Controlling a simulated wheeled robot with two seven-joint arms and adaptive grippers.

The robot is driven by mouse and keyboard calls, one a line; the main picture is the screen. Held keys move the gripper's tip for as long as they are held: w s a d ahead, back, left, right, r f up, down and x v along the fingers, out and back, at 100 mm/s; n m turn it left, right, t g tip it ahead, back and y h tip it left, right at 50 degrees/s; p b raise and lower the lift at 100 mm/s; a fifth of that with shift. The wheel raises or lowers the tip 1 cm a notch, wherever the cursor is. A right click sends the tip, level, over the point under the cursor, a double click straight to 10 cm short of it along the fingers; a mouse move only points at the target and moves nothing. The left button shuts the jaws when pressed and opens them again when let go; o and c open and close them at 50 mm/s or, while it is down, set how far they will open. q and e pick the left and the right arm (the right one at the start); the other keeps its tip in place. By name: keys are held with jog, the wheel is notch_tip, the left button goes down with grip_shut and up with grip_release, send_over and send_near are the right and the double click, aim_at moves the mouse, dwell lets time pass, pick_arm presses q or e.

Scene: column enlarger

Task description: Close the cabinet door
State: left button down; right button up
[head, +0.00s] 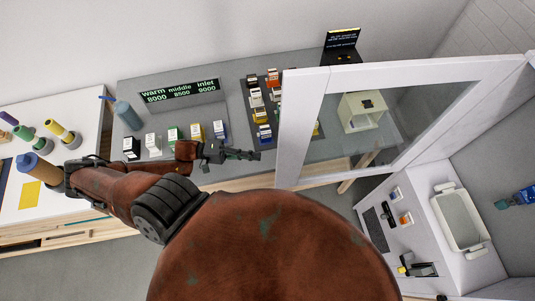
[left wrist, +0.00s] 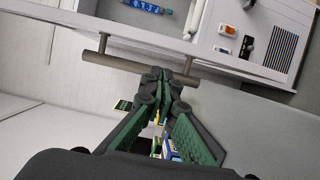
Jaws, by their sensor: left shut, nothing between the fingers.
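The cabinet door (head: 303,130) is a white frame with a glass pane, standing open at the right of the head view. In the left wrist view its white edge (left wrist: 60,17) runs across the top, with a brown bar handle (left wrist: 110,62) on it. My left gripper (head: 256,155) is shut and empty, pointing right toward the door's near-left edge. In the left wrist view its fingertips (left wrist: 165,72) overlap the bar handle; I cannot tell whether they touch it. My right gripper is not in view.
A grey counter (head: 220,125) holds small boxes (head: 197,132), a bottle (head: 128,115) and a sign (head: 180,92). A white bench with a basin (head: 460,219) stands at the right. A white table (head: 80,160) stands at the left.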

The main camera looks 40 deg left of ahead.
pick_arm(q)
jog(key=p+x, duration=0.1)
jog(key=x, duration=0.7)
jog(key=shift+w+d+p, duration=0.2)
jog(key=shift+d+p, duration=0.1)
jog(key=shift+d, duration=0.05)
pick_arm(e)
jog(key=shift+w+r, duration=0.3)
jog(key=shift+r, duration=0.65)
pick_arm(q)
jog(key=shift+r, duration=0.1)
